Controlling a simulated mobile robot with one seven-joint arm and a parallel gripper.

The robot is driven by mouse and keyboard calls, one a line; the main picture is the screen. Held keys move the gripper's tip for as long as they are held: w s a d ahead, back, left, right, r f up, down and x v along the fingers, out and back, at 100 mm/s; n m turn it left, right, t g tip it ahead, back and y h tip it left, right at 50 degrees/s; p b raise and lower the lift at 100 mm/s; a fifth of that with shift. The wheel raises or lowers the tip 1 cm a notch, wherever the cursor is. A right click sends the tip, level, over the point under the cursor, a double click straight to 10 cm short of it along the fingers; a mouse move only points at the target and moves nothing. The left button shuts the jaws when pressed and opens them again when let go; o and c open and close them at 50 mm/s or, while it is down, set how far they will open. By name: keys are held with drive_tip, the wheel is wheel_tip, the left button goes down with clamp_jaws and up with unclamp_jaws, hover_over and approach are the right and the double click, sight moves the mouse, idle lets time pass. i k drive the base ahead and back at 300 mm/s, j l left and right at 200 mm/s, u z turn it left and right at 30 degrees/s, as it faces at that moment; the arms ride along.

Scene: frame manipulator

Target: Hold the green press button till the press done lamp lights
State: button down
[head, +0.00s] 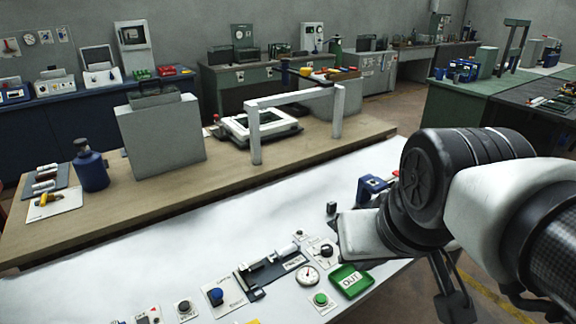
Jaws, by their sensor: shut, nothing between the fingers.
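The green press button (321,299) is a round cap on a small white plate near the front of the white bench. It sits just left of a green tray marked OUT (351,281). My gripper (340,240) is shut and empty, above the right part of the bench. It is up and to the right of the green button in the picture, and apart from it. Its fingertips are largely hidden by the hand and wrist. A small press mechanism (268,272) lies left of the button. I cannot pick out which item is the press done lamp.
A round gauge (308,275), a black knob (327,250), a blue button (216,296) and a black button (184,307) stand close by. A blue fixture (372,186) is behind my wrist. The white bench's middle is clear. A wooden bench with a white frame (297,97) lies beyond.

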sight(320, 298)
drive_tip(key=i+l, duration=0.1)
drive_tip(key=l, duration=0.3)
drive_tip(key=i+l, duration=0.15)
drive_tip(key=l, duration=0.2)
drive_tip(key=i+l, duration=0.1)
drive_tip(key=l, duration=0.3)
drive_tip(key=z, duration=0.05)
